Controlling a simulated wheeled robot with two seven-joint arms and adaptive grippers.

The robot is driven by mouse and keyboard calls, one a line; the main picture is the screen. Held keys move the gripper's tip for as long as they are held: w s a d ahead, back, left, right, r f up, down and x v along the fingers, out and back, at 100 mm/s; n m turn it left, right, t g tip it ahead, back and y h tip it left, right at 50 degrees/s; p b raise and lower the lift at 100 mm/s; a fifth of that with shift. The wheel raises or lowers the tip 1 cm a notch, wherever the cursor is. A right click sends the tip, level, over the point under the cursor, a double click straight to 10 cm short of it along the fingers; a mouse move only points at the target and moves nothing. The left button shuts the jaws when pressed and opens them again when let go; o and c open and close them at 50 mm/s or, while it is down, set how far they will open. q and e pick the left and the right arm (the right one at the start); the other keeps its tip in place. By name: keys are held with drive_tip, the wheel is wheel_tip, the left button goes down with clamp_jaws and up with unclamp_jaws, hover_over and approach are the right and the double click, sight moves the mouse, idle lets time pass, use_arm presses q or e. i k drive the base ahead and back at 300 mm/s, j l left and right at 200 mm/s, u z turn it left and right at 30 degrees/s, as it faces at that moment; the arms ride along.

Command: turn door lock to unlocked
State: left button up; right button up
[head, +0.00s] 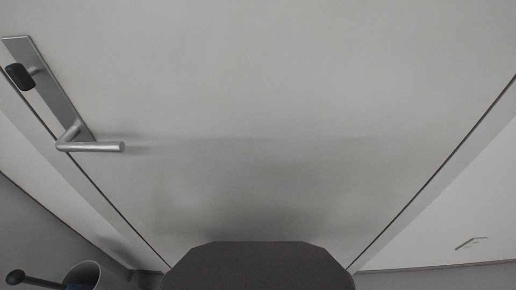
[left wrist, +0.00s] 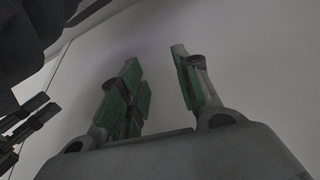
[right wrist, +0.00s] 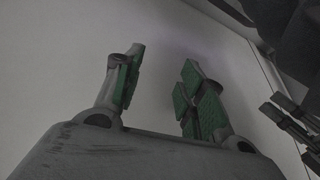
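A pale door fills the head view. Its long metal plate (head: 58,85) is at the upper left, with a dark oval lock knob (head: 20,76) near its top and a silver lever handle (head: 92,146) at its lower end. I cannot tell from the knob which way the lock is set. Neither gripper shows in the head view. My left gripper (left wrist: 158,75) is open and empty in the left wrist view, its green-padded fingers apart before a pale surface. My right gripper (right wrist: 162,75) is likewise open and empty in the right wrist view.
A grey bin (head: 84,274) stands on the floor at the lower left, with a dark round-ended object (head: 16,277) beside it. A small thin bracket-like item (head: 470,243) is on the right wall. The door's middle is clear.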

sight(21, 76)
drive_tip(key=k+j+u, duration=0.1)
drive_tip(key=u, duration=0.25)
drive_tip(key=j+u, duration=0.45)
drive_tip(key=u, duration=0.2)
drive_tip(key=k+j, duration=0.05)
